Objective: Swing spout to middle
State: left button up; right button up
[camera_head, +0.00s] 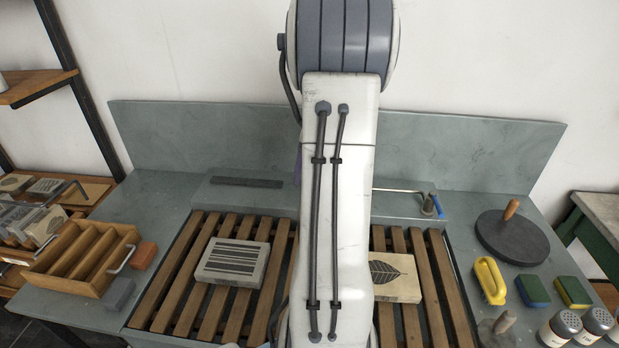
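The tap (428,207) stands on the raised back ledge of the sink, right of centre, with a blue part at its side. Its thin metal spout (400,191) runs from the tap to the left, roughly along the ledge. The spout's left end passes behind a large link of my own arm, so its tip is hidden. Neither of my grippers shows in this view. The arm link covers the middle of the picture from top to bottom.
Wooden slats (205,300) span the sink. A striped stone (232,262) lies on them at left, a leaf stone (397,278) at right. A round dark disc with a wooden knob (512,238), yellow brush (490,280) and shakers stand right. A wooden rack (84,257) stands left.

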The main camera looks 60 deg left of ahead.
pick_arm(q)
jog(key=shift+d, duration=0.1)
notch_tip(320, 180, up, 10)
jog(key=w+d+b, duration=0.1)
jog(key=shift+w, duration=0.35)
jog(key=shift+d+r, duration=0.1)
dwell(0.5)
